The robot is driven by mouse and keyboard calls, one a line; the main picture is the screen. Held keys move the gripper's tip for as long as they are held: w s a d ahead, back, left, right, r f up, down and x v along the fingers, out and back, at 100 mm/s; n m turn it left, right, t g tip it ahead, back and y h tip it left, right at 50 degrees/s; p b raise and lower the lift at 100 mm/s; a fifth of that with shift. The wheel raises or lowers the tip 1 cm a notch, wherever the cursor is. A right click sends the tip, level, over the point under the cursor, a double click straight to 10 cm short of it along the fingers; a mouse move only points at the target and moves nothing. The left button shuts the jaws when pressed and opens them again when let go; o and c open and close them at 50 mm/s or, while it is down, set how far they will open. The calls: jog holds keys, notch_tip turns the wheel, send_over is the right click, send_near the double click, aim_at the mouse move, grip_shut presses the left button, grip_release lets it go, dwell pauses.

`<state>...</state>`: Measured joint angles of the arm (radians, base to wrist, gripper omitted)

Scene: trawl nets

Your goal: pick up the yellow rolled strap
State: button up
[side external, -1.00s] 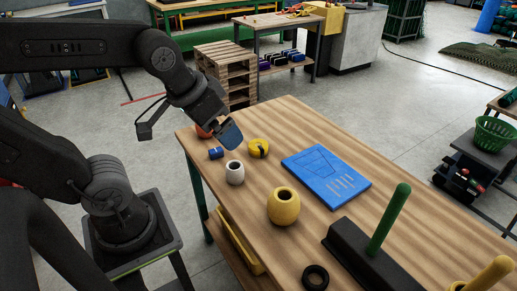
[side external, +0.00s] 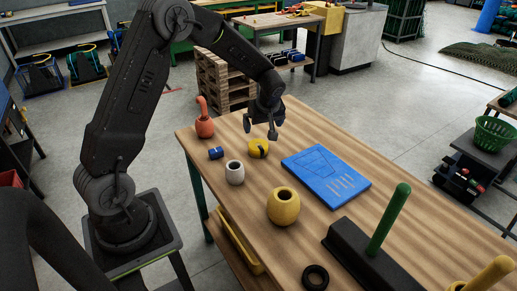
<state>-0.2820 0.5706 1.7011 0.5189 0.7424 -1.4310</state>
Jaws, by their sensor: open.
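The yellow rolled strap (side external: 258,149) lies on the wooden table near its far left part. It is a small round yellow roll with a dark mark on its side. My gripper (side external: 261,131) points down just above and behind the strap in the picture, with its two dark fingers spread apart and nothing between them. Whether the fingertips are directly over the strap or beyond it, I cannot tell from this view.
Near the strap on the table (side external: 330,137) are a blue roll (side external: 216,153), a white pot (side external: 235,172), an orange-red float (side external: 204,122), a yellow pot (side external: 283,206) and a blue board (side external: 326,176). A black base with a green post (side external: 389,220) and a black ring (side external: 315,277) are nearer.

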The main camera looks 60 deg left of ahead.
send_near(259, 144)
jog(key=x, duration=0.5)
jog(key=shift+s+f, duration=0.15)
jog(key=shift+s, duration=0.2)
jog(key=x, duration=0.5)
jog(key=shift+w, duration=0.25)
jog(key=c, duration=0.9)
jog(key=shift+c, duration=0.2)
